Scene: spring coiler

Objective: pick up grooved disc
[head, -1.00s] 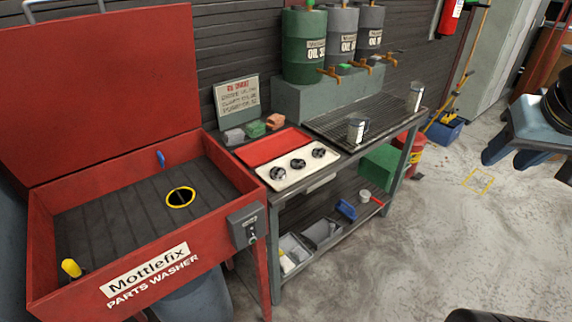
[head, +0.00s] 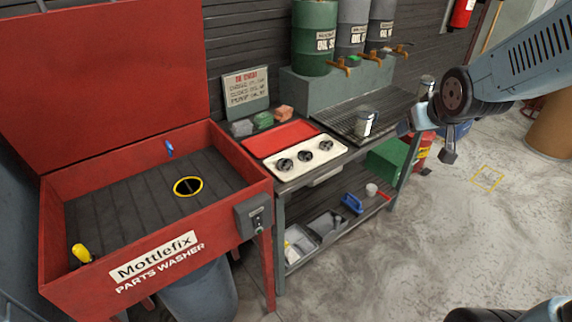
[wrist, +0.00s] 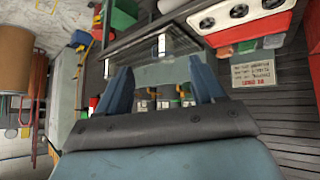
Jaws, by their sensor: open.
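Three small dark discs (head: 305,156) sit in a row on a cream tray (head: 277,170) on the workbench; I cannot tell which of them is grooved. The same discs show at the upper right of the wrist view (wrist: 239,11). My gripper (head: 427,141) is at the right of the head view, above the bench's right end and well to the right of the discs. In the wrist view its two blue fingers (wrist: 160,68) stand apart with nothing between them.
A red tray (head: 282,138) lies behind the cream tray. A metal can (head: 365,124) stands on the black grate to the right. Oil drums (head: 316,38) with taps overhang the back. The red parts washer (head: 160,240) adjoins the bench's left.

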